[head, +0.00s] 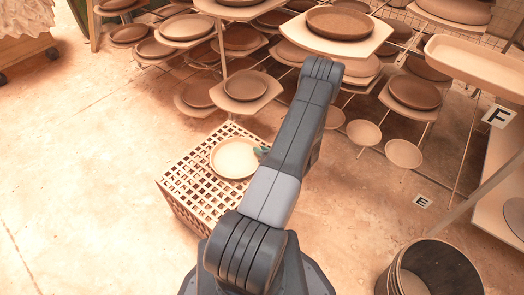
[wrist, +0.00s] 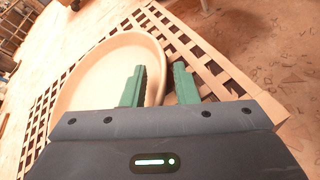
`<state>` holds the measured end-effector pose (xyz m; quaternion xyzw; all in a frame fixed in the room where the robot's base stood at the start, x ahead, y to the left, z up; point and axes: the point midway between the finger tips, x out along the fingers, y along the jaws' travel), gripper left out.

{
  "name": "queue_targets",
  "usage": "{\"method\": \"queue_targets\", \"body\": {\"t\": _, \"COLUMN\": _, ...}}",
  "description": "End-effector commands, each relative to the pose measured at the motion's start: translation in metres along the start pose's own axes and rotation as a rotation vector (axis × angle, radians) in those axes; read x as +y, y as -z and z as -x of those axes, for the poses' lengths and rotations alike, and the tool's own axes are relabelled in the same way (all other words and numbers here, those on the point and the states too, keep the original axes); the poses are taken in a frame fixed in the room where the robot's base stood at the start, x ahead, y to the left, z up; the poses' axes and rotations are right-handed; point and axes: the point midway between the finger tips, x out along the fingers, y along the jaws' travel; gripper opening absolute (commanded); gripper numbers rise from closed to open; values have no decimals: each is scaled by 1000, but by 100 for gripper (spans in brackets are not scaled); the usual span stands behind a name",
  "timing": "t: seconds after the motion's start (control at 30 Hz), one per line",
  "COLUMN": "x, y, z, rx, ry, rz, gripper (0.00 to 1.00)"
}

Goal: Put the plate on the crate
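A round cream plate (head: 233,158) lies on the lattice top of the crate (head: 185,194) in the head view. The plate also shows in the wrist view (wrist: 100,75), above the crate's slatted top (wrist: 205,68). My gripper (wrist: 160,85) has two green fingers standing apart at the plate's rim. One finger overlaps the plate's inside, and the other is outside the rim over the lattice. A gap shows between the fingers and the rim. In the head view, a green fingertip of my gripper (head: 261,151) shows at the plate's right edge; my arm hides the rest.
Racks holding several brown plates (head: 340,23) and bowls stand behind the crate. A dark-lined bucket (head: 432,270) is at the lower right. A pale tray (head: 478,66) is at the right. The floor left of the crate is clear.

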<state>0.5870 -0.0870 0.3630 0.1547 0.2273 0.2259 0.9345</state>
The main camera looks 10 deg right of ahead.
Motion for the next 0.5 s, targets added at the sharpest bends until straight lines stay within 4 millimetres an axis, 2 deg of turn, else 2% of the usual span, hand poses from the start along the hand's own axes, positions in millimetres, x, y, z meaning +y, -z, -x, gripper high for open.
{"method": "queue_targets", "body": {"t": 0.17, "x": 1, "y": -2, "z": 1, "rx": 0, "ry": 0, "rz": 0, "gripper": 27}}
{"method": "queue_targets", "body": {"t": 0.27, "x": 0, "y": -2, "z": 11, "rx": -1, "ry": 2, "rz": -1, "gripper": 27}}
{"method": "queue_targets", "body": {"t": 0.5, "x": 0, "y": -4, "z": 62, "rx": -3, "ry": 5, "rz": -3, "gripper": 27}}
